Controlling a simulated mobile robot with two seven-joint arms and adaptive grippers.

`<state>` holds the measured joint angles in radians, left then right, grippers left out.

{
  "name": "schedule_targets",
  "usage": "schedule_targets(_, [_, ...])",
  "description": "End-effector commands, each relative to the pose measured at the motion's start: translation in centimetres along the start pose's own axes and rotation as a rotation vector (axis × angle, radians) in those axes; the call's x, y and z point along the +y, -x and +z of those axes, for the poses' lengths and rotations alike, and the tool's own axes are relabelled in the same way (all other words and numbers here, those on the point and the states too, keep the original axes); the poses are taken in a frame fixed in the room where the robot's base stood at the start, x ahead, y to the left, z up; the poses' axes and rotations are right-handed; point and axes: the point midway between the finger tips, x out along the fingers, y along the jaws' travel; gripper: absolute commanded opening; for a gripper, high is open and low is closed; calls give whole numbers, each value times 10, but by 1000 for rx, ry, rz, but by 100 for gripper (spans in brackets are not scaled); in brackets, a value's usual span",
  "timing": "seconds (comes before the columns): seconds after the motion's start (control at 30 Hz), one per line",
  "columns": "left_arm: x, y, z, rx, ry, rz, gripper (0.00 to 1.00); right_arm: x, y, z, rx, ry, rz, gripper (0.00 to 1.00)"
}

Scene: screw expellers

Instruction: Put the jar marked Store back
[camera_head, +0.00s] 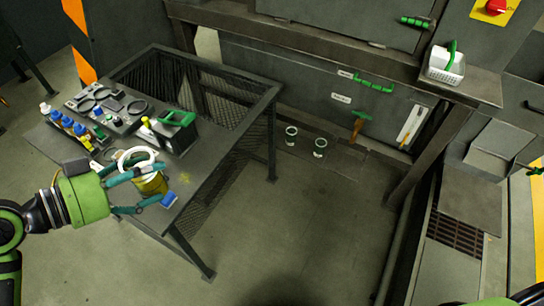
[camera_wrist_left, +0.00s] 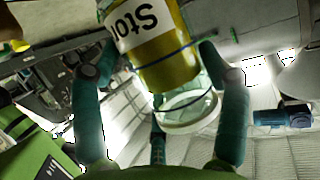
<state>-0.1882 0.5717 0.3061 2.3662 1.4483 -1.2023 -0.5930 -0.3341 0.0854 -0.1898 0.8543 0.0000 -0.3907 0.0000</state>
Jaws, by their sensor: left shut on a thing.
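My left gripper (camera_head: 147,186) is shut on a clear jar of yellow contents (camera_head: 153,183) over the near end of the dark table (camera_head: 190,205). In the left wrist view the jar (camera_wrist_left: 170,67) shows between the fingers (camera_wrist_left: 158,58), and its white label, upside down, reads "Stor" with the rest cut off. A pale clear round end of the jar points toward the palm. In the head view a white ring shows above the jar. I cannot tell whether the jar touches the table. My right gripper is not in view.
The middle floor is clear.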

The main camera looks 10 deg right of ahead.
Motion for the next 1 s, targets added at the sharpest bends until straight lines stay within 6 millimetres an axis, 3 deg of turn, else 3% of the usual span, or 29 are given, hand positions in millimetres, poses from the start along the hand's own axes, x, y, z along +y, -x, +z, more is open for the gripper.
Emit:
schedule_targets(0.03, [0,-11,25,4,-2,-1,35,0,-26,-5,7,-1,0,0])
schedule_targets(0.3, [0,-37,88,4,-3,1,35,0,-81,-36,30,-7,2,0])
schedule_targets(1.0, [0,-103,251,2,-3,-2,35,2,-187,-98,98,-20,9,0])
